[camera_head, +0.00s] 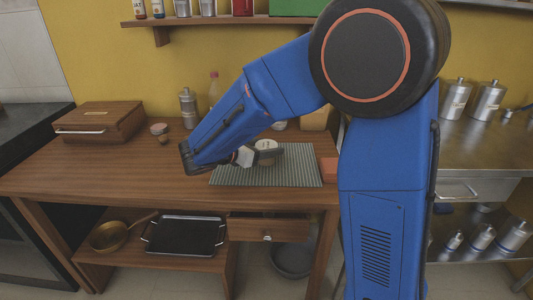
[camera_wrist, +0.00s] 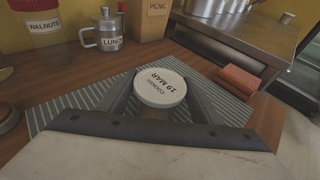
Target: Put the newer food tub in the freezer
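A round white tub (camera_wrist: 160,88) has a lid marked "COOKED 19 MAR" in the wrist view. In the head view the tub (camera_head: 266,145) is over the grey striped mat (camera_head: 300,175), partly behind my gripper. My gripper (camera_wrist: 159,80) has one finger on each side of the tub, very close to its sides. I cannot tell whether the fingers press on it, nor whether the tub rests on the mat. No second dated tub can be made out, and I see no freezer that I can identify.
A steel mug marked "LUNCH" (camera_wrist: 107,30), a "PICNIC" box (camera_wrist: 151,20) and a "WALNUTS" container (camera_wrist: 42,28) stand beyond the mat. An orange-red block (camera_wrist: 238,80) lies at right. A wooden box (camera_head: 100,121) is at left. Steel canisters (camera_head: 487,100) stand on the right counter.

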